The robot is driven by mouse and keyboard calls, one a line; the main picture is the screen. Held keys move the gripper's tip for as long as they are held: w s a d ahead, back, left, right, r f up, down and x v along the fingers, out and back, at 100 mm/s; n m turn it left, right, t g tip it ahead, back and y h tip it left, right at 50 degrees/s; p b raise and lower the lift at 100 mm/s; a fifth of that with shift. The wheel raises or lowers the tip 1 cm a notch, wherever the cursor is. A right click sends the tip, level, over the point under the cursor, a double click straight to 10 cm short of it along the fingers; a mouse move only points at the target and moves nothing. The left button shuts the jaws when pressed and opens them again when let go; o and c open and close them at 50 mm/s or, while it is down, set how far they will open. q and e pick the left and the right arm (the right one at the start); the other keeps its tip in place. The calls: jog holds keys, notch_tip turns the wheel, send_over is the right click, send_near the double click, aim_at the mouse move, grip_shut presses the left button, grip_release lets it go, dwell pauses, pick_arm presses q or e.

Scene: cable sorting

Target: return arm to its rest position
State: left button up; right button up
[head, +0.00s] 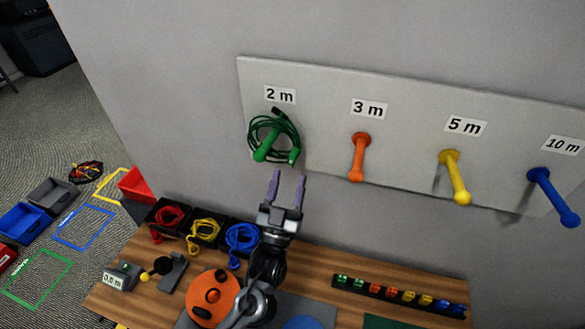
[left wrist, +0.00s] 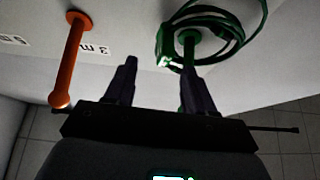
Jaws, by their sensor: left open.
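My left gripper (head: 287,187) is open and empty, its two fingers pointing up just below the green peg (head: 262,153). In the left wrist view, my left gripper (left wrist: 158,85) has its fingers apart with nothing between them. A coiled green cable (head: 284,124) hangs on the green peg under the "2 m" label. The cable (left wrist: 240,38) also shows in the left wrist view, beyond the right finger. I cannot tell whether that finger touches the peg or cable. My right gripper is not in view.
The board (head: 320,92) also carries an orange peg (head: 358,157), a yellow peg (head: 455,178) and a blue peg (head: 553,197), all bare. Below, the wooden table (head: 135,262) holds red, yellow and blue cables in black bins, an orange disc (head: 200,312) and a connector strip (head: 398,296).

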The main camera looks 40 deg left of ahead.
pick_arm(q)
jog(key=s+d+f+m+g+h, duration=0.35)
jog(key=s+f+g, duration=0.2)
jog(key=f, duration=0.35)
jog(key=s+d+f+m+g+h, duration=0.2)
jog(key=s+f+g+h, duration=0.25)
jog(key=s+f, duration=0.35)
jog(key=s+f+g, duration=0.8)
jog(key=s+g, duration=0.1)
jog(key=s, duration=0.3)
notch_tip(320, 180, up, 21)
jog(key=p, duration=2)
jog(key=shift+w+d+r, duration=0.15)
jog(key=shift+w+d, duration=0.05)
jog(key=shift+d, duration=0.05)
jog(key=shift+m, duration=0.25)
